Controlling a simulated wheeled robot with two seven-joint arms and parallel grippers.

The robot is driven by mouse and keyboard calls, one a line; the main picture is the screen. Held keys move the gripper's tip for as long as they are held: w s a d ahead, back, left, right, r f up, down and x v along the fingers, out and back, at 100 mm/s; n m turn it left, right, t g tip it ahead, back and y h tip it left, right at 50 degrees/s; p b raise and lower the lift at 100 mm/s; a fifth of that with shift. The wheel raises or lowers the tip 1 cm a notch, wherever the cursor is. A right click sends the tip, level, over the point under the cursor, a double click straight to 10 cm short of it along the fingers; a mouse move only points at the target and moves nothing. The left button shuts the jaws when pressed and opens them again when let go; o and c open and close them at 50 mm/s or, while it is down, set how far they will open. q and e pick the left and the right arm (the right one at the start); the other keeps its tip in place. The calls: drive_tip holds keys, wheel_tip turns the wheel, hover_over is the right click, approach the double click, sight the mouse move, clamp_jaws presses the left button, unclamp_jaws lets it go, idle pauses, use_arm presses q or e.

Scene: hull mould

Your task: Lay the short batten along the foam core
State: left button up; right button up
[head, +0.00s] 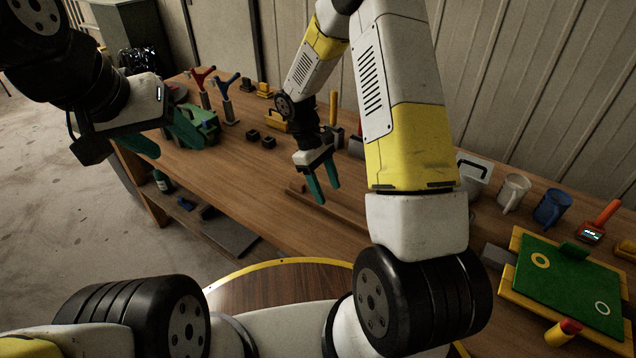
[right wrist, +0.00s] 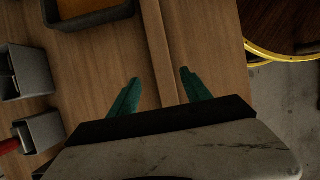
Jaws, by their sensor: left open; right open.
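A thin wooden strip (head: 343,209), which looks like the short batten, lies on the bench in nearly the same brown. My right gripper (head: 324,185) is open above it, fingers pointing down. In the right wrist view the strip (right wrist: 158,50) runs lengthwise between the two open teal fingertips (right wrist: 160,84), and nothing is gripped. Its near end is hidden behind my gripper body there. My left gripper (head: 168,137) is open at the bench's left end, beside a green object (head: 205,122). I cannot pick out the foam core with certainty.
A green board (head: 572,283) in a yellow frame lies at the right. A dark-rimmed tray (right wrist: 92,20) lies beside the strip in the right wrist view. The bench's front edge is close.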

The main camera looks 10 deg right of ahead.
sight(329, 205)
drive_tip(key=x, duration=0.2)
drive_tip(key=a+x, duration=0.1)
drive_tip(key=x, duration=0.1)
drive_tip(key=shift+d+f, duration=0.1)
drive_tip(key=shift+f, duration=0.25)
drive_tip(key=shift+c, duration=0.3)
clamp_jaws()
